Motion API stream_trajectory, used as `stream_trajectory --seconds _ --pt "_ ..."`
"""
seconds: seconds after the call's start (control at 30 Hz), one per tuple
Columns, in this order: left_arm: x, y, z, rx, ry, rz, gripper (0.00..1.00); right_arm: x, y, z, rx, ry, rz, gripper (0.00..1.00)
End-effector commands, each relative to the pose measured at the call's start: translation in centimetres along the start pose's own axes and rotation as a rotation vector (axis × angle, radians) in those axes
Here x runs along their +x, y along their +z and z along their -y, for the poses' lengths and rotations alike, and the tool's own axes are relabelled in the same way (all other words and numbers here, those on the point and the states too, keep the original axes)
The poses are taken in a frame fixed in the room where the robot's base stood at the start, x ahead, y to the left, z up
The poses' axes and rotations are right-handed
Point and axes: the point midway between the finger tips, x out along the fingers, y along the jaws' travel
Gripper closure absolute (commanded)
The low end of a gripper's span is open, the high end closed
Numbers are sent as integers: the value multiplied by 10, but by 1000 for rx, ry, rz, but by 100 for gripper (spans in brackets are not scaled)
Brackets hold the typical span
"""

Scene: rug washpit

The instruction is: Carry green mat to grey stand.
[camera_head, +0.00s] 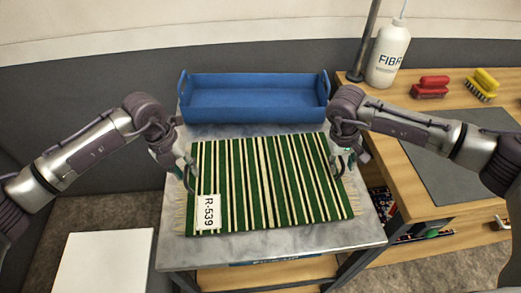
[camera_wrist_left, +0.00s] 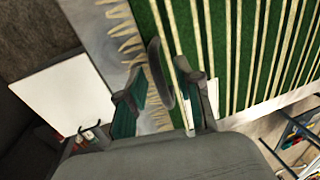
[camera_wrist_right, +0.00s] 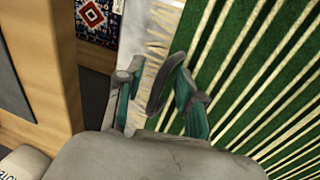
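The green mat (camera_head: 268,180), with cream and black stripes, fringed ends and a white R-539 tag (camera_head: 208,212), lies flat on a grey-topped stand (camera_head: 270,247). A dark curved handle stands at each end; the left wrist view shows one handle (camera_wrist_left: 159,75) and the right wrist view the other (camera_wrist_right: 163,85). My left gripper (camera_head: 182,168) is at the mat's left end, its fingers apart on either side of the handle. My right gripper (camera_head: 344,158) is at the right end, likewise open around its handle. Contact with the handles cannot be told.
A blue tray (camera_head: 254,98) stands behind the mat. A wooden bench (camera_head: 400,170) at right carries a white bottle (camera_head: 387,55), a red brush (camera_head: 430,87), a yellow brush (camera_head: 483,84) and a dark pad (camera_head: 455,165). A low white surface (camera_head: 108,262) is at front left.

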Motion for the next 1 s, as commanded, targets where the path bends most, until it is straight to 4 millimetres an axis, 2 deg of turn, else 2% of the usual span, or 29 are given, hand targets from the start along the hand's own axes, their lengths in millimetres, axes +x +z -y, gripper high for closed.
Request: stream_trajectory --seconds 0.17,0.4,0.53,0.77,0.87,1.0 --pt "-29 1 0 0 -2 6 65 0 0 0 0 -1 -1 62" --pt "-80 1 0 0 0 7 65 0 0 0 0 -1 -1 62" --pt "-101 1 -1 -1 0 6 65 0 0 0 0 -1 -1 62" --pt "-117 0 -1 -1 0 3 65 -4 -1 0 0 -2 -2 62" --pt "-118 0 -1 -1 0 2 65 -15 -1 0 0 -2 -4 62" --pt "-117 0 -1 -1 0 2 65 -43 -2 0 -1 -2 -6 62"
